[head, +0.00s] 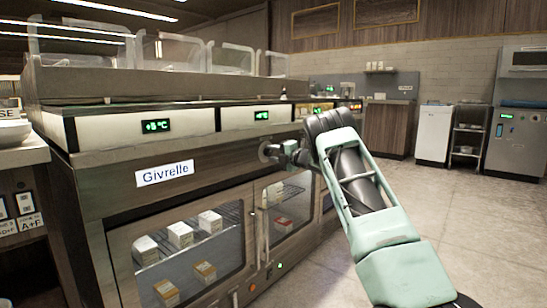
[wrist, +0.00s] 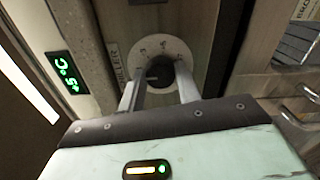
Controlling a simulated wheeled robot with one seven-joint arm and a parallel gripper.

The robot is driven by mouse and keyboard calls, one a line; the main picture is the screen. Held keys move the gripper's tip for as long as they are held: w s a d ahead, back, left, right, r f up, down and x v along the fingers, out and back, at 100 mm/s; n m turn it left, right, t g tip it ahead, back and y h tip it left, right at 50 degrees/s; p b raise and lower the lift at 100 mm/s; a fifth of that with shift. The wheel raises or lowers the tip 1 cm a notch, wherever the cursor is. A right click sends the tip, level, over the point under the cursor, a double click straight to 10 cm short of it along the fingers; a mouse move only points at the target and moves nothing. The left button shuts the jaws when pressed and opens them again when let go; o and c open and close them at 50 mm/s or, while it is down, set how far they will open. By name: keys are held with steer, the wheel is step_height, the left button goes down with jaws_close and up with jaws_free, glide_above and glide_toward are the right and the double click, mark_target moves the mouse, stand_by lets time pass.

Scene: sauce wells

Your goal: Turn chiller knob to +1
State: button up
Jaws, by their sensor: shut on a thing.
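The chiller knob (wrist: 157,73) is dark and round, on a pale dial plate (wrist: 178,47) with small marks, set in the wooden cabinet front. A partly covered label beside it ends in "HILLER". My gripper (wrist: 160,88) is shut on the knob, one finger on each side. A green display (wrist: 65,74) reads +5 °C in the wrist view. The exact knob setting is too small to read.
Glass doors (head: 178,250) with boxes on shelves lie below the knob. A second display (head: 262,115) sits on the panel to the right. A metal door handle (wrist: 300,122) is right of my gripper. Tiled floor (head: 470,215) is clear at right.

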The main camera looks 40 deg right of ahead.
stand_by(0.4)
steer(key=o, duration=1)
steer(key=s+p, duration=0.1)
steer(key=s, duration=0.4)
steer(key=s+d+p, duration=0.1)
steer(key=s+p, duration=0.1)
steer(key=s, duration=0.4)
steer(key=s+p, duration=0.1)
steer(key=s, duration=0.5)
steer(key=shift+s+d+p, duration=0.2)
steer(key=shift+s+p, duration=0.05)
steer(key=shift+p, duration=0.05)
steer(key=shift+w, duration=0.1)
